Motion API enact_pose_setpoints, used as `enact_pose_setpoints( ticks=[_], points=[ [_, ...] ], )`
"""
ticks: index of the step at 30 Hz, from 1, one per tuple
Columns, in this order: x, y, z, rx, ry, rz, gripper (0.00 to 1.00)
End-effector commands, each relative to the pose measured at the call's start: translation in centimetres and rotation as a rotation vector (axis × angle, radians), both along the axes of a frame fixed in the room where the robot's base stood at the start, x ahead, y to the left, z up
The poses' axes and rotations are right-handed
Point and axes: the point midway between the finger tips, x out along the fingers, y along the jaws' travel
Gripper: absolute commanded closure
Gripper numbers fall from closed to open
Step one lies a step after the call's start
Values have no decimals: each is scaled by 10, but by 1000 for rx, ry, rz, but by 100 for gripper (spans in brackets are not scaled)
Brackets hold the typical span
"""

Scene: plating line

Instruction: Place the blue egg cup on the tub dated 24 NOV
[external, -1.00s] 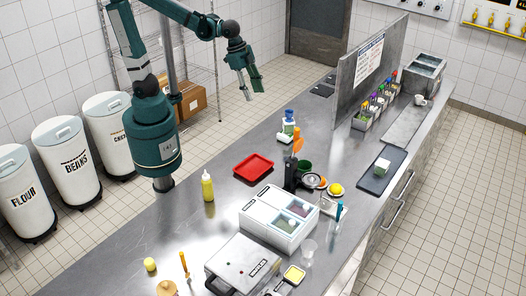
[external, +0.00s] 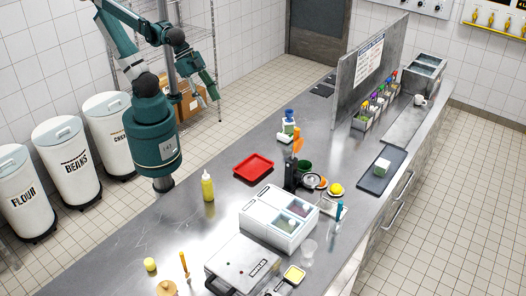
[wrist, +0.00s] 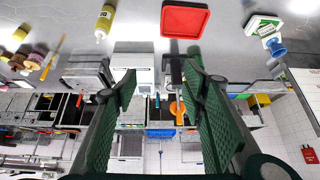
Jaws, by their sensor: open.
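The blue egg cup (external: 289,114) stands on the steel counter behind a small white tub with green on it (external: 287,131); it also shows at upper right in the wrist view (wrist: 277,46), close to that tub (wrist: 263,25). Whether cup and tub touch is unclear. Another pale tub with green (external: 382,164) sits on a dark tray at right. No date is legible on either tub. My gripper (external: 212,92) is raised at the counter's left side, well left of the egg cup. In the wrist view its jaws (wrist: 162,85) are open and empty.
A red tray (external: 254,166), a yellow bottle (external: 208,187), a white container box (external: 270,232) and a dark upright object with an orange top (external: 291,172) stand on the counter. An upright steel panel (external: 358,85) rises at the back right. Bare counter lies around the red tray.

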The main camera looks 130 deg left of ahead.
Motion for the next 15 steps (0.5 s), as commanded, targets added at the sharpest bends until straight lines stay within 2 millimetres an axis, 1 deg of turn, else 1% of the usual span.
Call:
enact_pose_setpoints(
  ticks=[1, 6, 9, 15],
  points=[
    [-7, -7, -3, -4, -9, -7, 58],
    [-18, -20, -6, -18, -35, -13, 58],
    [-22, -23, -7, -21, -42, -15, 58],
    [-23, -25, -8, -24, -46, -15, 58]
  ],
)
